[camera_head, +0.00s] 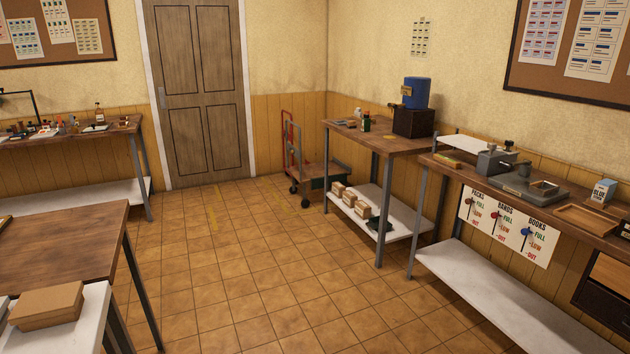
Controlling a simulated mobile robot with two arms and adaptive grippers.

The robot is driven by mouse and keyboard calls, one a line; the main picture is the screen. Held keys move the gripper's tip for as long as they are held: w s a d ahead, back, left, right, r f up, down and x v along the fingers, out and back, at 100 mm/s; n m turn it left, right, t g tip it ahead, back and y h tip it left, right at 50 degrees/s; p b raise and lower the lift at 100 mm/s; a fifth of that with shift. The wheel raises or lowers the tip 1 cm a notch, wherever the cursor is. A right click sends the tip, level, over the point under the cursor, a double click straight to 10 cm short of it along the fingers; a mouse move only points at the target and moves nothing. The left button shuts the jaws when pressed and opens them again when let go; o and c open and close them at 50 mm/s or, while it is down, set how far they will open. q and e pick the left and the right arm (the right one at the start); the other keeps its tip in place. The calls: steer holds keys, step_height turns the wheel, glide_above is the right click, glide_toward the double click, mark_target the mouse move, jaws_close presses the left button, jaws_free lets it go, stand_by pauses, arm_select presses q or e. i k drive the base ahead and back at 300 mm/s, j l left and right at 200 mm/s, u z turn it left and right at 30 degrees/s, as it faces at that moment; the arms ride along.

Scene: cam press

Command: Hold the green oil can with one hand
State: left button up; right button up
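A small dark green upright object (366,124), which looks like the green oil can, stands on the wooden bench (398,145) near the back right corner. It is far off and small, so its spout or handle cannot be made out. Neither of my grippers shows in the head view, and nothing is seen touching the green object.
A blue container (416,92) stands on a dark box (413,122) right of the green object. A workbench (450,176) with a grey press-like device (497,162) adjoins at right. A red hand truck (290,150) stands behind. The tiled floor (240,270) is clear.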

mark_target(365, 127)
steer(key=i, duration=2.5)
steer(key=i+z, duration=0.1)
steer(key=i, duration=0.6)
steer(key=i+j+z, duration=0.1)
steer(key=i, duration=0.65)
steer(key=i+j+z, duration=0.1)
steer(key=i, duration=0.6)
steer(key=j, duration=0.15)
